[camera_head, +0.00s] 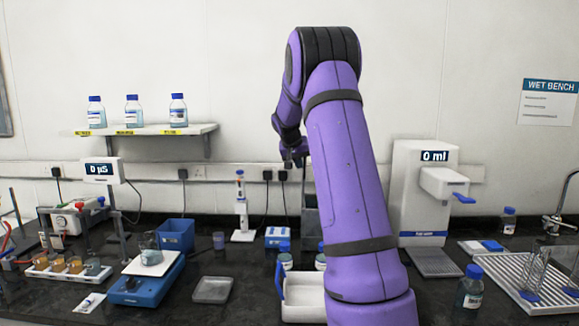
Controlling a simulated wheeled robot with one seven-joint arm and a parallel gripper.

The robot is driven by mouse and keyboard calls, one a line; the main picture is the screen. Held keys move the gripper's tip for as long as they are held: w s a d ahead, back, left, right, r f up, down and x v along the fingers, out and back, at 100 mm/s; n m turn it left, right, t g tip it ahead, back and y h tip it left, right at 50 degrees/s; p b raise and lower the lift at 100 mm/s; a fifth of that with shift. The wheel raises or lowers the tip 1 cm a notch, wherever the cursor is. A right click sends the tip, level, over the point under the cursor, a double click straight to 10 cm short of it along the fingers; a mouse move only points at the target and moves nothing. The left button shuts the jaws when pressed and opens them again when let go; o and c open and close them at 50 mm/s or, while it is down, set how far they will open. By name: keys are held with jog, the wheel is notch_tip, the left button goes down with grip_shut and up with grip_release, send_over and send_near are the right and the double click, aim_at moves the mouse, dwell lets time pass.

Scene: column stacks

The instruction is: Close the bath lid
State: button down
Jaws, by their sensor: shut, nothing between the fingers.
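My gripper (294,160) hangs in front of the back wall near the middle of the picture, pointing down, shut and empty. My purple arm runs up from the bottom and covers much of the bench middle. A dark grey box-like object (311,222) stands at the back of the bench just left of my arm, below and right of my gripper. It may be the bath, with a panel standing up at its back that may be the lid. My arm hides its right part, so I cannot tell the lid's position for sure. My gripper appears apart from it.
A white tray with a blue handle (301,306) stands in front, partly behind my arm. A blue-white box (278,238), a pipette stand (241,215) and a blue bin (176,235) stand to the left. A white dispenser (408,200) stands right.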

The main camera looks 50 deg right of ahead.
jog(key=s+d+f+m+t+y, duration=0.2)
jog(key=s+d+f+t+y, duration=0.3)
jog(key=s+d, duration=0.5)
jog(key=s+d+f+m+t+y, duration=0.1)
jog(key=s+f+t+y, duration=0.1)
jog(key=f, duration=0.4)
jog(key=s+d+f+m+t+y, duration=0.2)
jog(key=s+f+t, duration=0.2)
jog(key=f+t, duration=0.2)
jog(key=shift+d+f, duration=0.3)
jog(key=shift+f, duration=0.05)
